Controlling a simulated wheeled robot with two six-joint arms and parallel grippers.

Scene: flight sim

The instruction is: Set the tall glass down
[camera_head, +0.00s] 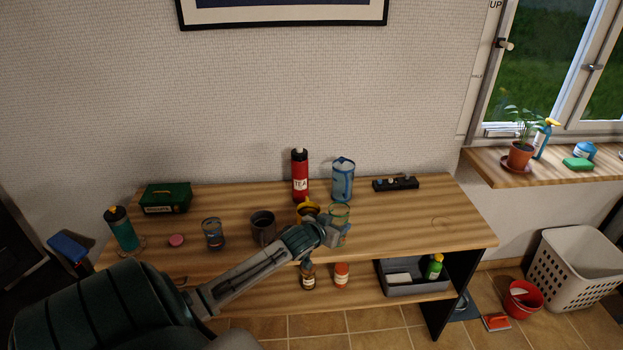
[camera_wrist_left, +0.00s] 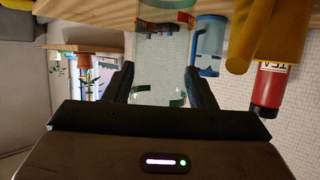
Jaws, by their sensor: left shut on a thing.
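The tall glass (camera_head: 340,212) is clear with a greenish rim and stands out over the right-middle part of the wooden table. My left gripper (camera_head: 338,233) is shut on it. In the left wrist view, which is upside down, the see-through glass (camera_wrist_left: 160,72) sits between the two dark fingers (camera_wrist_left: 160,85). The wooden tabletop (camera_head: 420,222) lies below it. I cannot tell whether the glass's base touches the wood. My right gripper does not show.
A yellow mug (camera_head: 307,209) is close on the left of the glass. A blue patterned jug (camera_head: 343,182) and a red tea flask (camera_head: 300,178) stand behind. A grey mug (camera_head: 263,226) and another glass (camera_head: 213,235) are further left.

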